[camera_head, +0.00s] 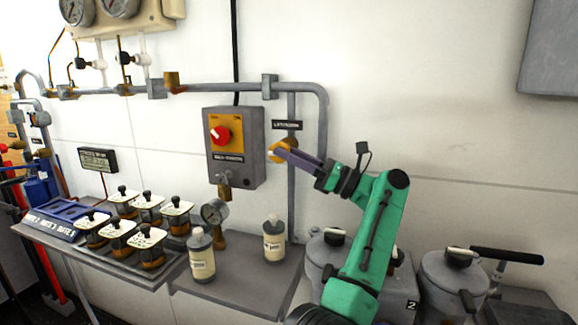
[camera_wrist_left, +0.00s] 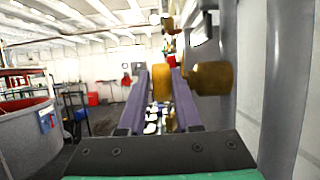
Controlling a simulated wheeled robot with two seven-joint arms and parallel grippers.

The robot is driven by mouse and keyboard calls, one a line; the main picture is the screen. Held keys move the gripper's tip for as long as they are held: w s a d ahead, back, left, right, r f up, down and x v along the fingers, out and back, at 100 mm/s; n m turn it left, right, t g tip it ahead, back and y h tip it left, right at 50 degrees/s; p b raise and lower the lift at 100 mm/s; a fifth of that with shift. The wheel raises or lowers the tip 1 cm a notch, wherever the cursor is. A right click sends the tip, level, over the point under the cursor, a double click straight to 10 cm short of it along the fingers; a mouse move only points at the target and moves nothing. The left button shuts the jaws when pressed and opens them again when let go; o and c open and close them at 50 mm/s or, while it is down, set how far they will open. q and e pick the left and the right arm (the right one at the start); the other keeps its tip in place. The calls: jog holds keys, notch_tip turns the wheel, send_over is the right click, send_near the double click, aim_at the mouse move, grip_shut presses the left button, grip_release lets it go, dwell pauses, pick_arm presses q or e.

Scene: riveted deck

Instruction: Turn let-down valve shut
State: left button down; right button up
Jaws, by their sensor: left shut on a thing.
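The let-down valve's brass-yellow handle (camera_head: 275,155) stands out by the grey vertical pipe, under a small black label plate (camera_head: 287,125). My left gripper (camera_head: 283,149), on a green arm with purple fingers, reaches it from the right and is shut on the handle. In the left wrist view, a brass part (camera_wrist_left: 162,84) sits between the two purple fingers, and a rounder brass piece (camera_wrist_left: 208,78) shows just right of them. The fingers hide part of the handle in the head view. My right gripper is in neither view.
A grey control box (camera_head: 250,150) with a red knob (camera_head: 220,136) is just left of the handle. Below are a pressure gauge (camera_head: 214,211), two bottles (camera_head: 201,258) and a shelf (camera_head: 230,300). Lidded pots (camera_head: 450,285) stand at right. The wall above the arm is clear.

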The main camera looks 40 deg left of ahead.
pick_arm(q)
jog(key=shift+f, duration=0.25)
jog(key=c, duration=0.6)
grip_release()
jog(key=shift+a+r, duration=0.1)
jog(key=shift+r, duration=0.05)
jog(key=b+v, duration=0.1)
jog(key=v, duration=0.6)
jog(key=shift+b, duration=0.3)
